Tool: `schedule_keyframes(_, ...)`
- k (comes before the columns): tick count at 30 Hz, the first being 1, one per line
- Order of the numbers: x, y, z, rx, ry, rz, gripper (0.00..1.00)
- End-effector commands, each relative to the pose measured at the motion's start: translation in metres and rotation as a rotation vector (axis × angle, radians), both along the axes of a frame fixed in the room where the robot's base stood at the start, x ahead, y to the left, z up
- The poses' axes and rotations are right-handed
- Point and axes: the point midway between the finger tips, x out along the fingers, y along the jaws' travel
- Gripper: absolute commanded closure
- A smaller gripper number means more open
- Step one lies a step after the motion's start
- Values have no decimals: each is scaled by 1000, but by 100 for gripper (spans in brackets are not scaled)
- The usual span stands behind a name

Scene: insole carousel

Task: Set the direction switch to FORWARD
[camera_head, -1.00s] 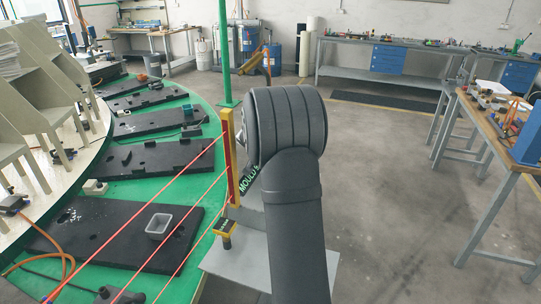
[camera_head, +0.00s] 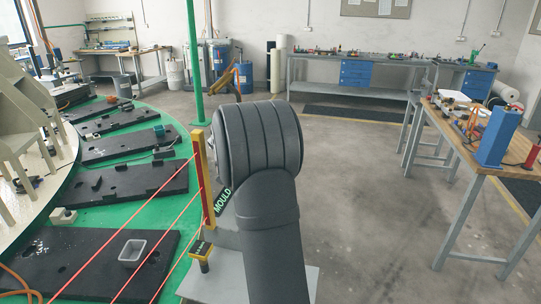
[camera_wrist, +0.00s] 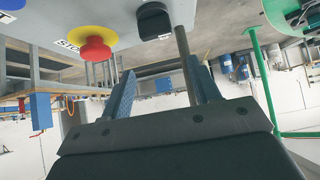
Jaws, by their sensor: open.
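In the wrist view, which is tilted nearly upside down, my gripper (camera_wrist: 160,66) is open, with nothing visible between its two blue-grey fingers. A grey panel surface crosses the top of that view. It carries a red mushroom STOP button (camera_wrist: 95,48) on a yellow collar and a small black part with a pale mark (camera_wrist: 153,20), beyond the fingertips and apart from them. I cannot tell whether this black part is the direction switch, and no FORWARD marking is legible. In the head view my arm hides my gripper and most of the panel area.
A green round platform (camera_head: 110,219) with black mould plates (camera_head: 130,193) lies at left. A yellow post (camera_head: 204,180) with red lines stands beside my arm, near a yellow-and-black box (camera_head: 201,248). A wooden workbench (camera_head: 484,160) stands at right. The floor between is clear.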

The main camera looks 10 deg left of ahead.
Motion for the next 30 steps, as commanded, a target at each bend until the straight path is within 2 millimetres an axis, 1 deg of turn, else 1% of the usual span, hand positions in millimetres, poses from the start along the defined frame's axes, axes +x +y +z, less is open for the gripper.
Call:
schedule_keyframes(1,-1,-17,7,0,1,-8,44)
schedule_keyframes(6,-5,-53,28,0,1,-7,44)
schedule_keyframes(10,-8,-78,43,0,0,-7,44)
schedule_keyframes(15,-10,-100,57,0,1,-6,44)
schedule_keyframes(21,-12,-111,63,-1,3,-4,44)
schedule_keyframes(29,-12,-111,63,-3,3,-3,44)
schedule_keyframes(30,-12,-111,63,-3,3,-3,52)
